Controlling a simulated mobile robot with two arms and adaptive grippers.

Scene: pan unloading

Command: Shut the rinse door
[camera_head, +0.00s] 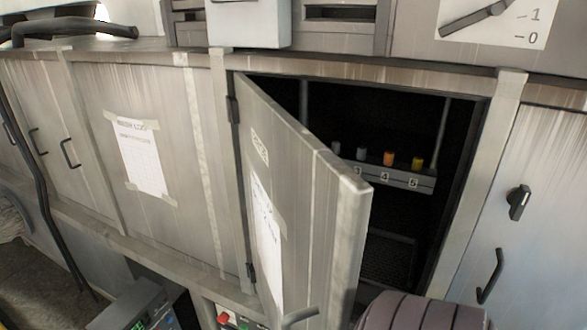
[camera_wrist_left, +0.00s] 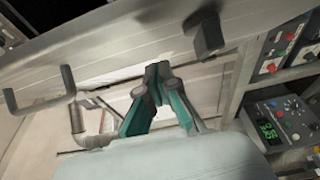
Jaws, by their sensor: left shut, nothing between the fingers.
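A grey metal cabinet door (camera_head: 305,190) stands open in the head view, hinged at its left and swung out towards me. Its small label is too small to read, so I cannot confirm that it is the rinse door. My left gripper (camera_wrist_left: 158,72) shows in the left wrist view with teal fingers, shut and empty. A metal panel with a bar handle (camera_wrist_left: 40,90) and a dark knob (camera_wrist_left: 208,36) lies beyond the fingers; contact cannot be told. My right gripper is not in view.
The dark cabinet opening (camera_head: 400,120) holds a numbered rack (camera_head: 395,176) with orange and yellow pieces. A closed door with a knob (camera_head: 518,202) is at the right. A control box (camera_head: 140,306) with a green display sits low at the left and shows in the wrist view (camera_wrist_left: 285,122).

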